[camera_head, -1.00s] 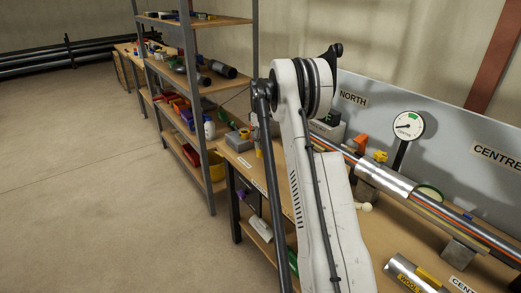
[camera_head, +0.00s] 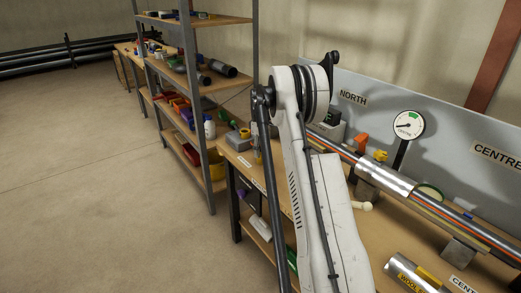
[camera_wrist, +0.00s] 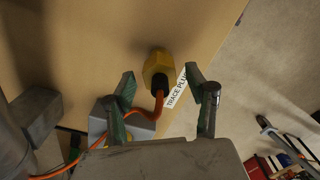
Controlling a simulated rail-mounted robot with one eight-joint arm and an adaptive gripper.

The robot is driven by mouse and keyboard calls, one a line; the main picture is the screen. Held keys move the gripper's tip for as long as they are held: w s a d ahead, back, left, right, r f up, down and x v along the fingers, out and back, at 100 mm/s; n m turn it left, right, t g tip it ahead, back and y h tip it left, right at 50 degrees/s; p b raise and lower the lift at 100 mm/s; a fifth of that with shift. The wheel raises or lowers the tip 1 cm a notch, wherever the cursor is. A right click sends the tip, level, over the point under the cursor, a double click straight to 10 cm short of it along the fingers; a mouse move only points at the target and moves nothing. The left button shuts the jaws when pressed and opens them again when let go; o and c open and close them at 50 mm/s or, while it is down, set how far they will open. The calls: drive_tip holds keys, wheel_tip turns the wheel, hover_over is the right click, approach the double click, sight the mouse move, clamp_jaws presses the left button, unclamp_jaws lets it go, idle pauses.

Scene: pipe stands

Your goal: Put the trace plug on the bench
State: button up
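The trace plug, a yellow hexagonal piece (camera_wrist: 158,66) with an orange cable, shows in the wrist view over the wooden bench top (camera_wrist: 95,45). It is beside the white TRACE PLUG label (camera_wrist: 177,88). Whether it touches the bench is hard to tell. Its cable bends down toward a grey box (camera_wrist: 135,128) and runs off to the left. My gripper (camera_wrist: 167,88) is open, its two dark green-padded fingers apart. The plug lies just beyond the fingertips, toward the left finger, with nothing clearly clasped. In the head view my arm hides most of the gripper.
Grey shelving (camera_head: 190,85) with bins stands left of the bench. A long pipe (camera_head: 385,180) with a dial gauge (camera_head: 408,125) runs along the bench at right. A loose silver cylinder (camera_head: 415,275) lies nearer. The floor (camera_head: 90,200) at left is clear.

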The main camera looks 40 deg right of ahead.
wheel_tip(320, 180, up, 12)
drive_tip(key=f, duration=0.1)
drive_tip(key=s+a+r+m+t, duration=0.1)
drive_tip(key=s+a+r, duration=0.4)
drive_tip(key=a, duration=0.4)
drive_tip(key=s+a+r+m+t+h, duration=0.1)
drive_tip(key=s+a+r, duration=0.2)
drive_tip(key=a+r, duration=0.45)
drive_tip(key=s+a+r+t, duration=0.1)
drive_tip(key=s+a+r, duration=0.35)
drive_tip(key=a, duration=0.55)
drive_tip(key=s+a+m+t, duration=0.2)
drive_tip(key=s+a, duration=0.9)
drive_tip(key=s, duration=0.2)
drive_tip(key=s+a+f+t, duration=0.1)
drive_tip(key=s+a+f, duration=0.2)
drive_tip(key=s, duration=0.3)
drive_tip(key=s+a+f+m+t+y, duration=0.1)
drive_tip(key=s+a+f, duration=0.2)
drive_tip(key=s, duration=0.3)
drive_tip(key=shift+a+f, duration=0.25)
drive_tip(key=shift+f, duration=0.2)
